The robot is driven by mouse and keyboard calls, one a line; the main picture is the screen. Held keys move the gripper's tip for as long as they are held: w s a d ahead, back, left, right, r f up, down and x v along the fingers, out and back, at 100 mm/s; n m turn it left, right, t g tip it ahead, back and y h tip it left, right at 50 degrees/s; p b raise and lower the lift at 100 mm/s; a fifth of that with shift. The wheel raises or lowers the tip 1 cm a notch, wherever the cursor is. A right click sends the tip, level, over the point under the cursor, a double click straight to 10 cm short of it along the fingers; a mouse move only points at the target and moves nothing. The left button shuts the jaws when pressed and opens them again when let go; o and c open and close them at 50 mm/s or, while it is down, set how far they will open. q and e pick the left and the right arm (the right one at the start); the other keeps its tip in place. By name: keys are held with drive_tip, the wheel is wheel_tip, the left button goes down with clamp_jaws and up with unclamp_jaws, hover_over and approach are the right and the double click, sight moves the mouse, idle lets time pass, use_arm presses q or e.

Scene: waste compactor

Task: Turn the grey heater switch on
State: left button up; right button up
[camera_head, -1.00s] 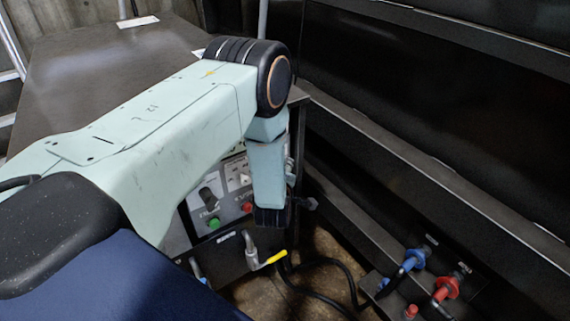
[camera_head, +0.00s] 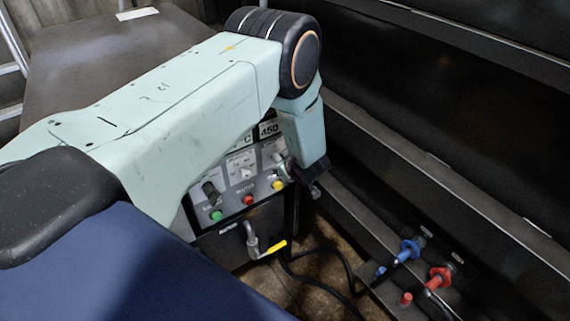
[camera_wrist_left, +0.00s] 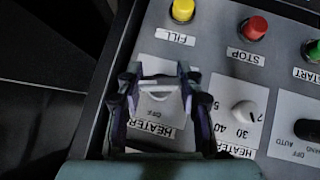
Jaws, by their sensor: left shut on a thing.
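The grey heater switch (camera_wrist_left: 158,94) shows in the left wrist view, on the panel above an upside-down HEATER label. An OFF mark is seen beside it; I cannot tell the switch's exact setting. My left gripper (camera_wrist_left: 158,78) has its two dark fingers on either side of the switch and is shut on it. In the head view my left gripper (camera_head: 286,172) is at the right side of the control panel (camera_head: 232,190), and my wrist partly covers that side. My right gripper is in neither view.
A yellow button (camera_wrist_left: 183,10), a red stop button (camera_wrist_left: 254,28) and a white temperature knob (camera_wrist_left: 245,112) are close to the gripper. A black selector (camera_head: 210,190) and a green button (camera_head: 216,215) are farther left. A yellow-handled valve (camera_head: 276,247) hangs below.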

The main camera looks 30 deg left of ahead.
use_arm(q)
drive_tip(key=shift+m+g+y, duration=0.4)
drive_tip(key=shift+m+g, duration=0.2)
drive_tip(key=shift+g, duration=0.4)
drive_tip(key=shift+b, duration=0.35)
drive_tip(key=o, duration=1.2)
drive_tip(key=v, duration=1.2)
drive_tip(key=shift+w+d, duration=0.1)
drive_tip(key=shift+w, duration=0.15)
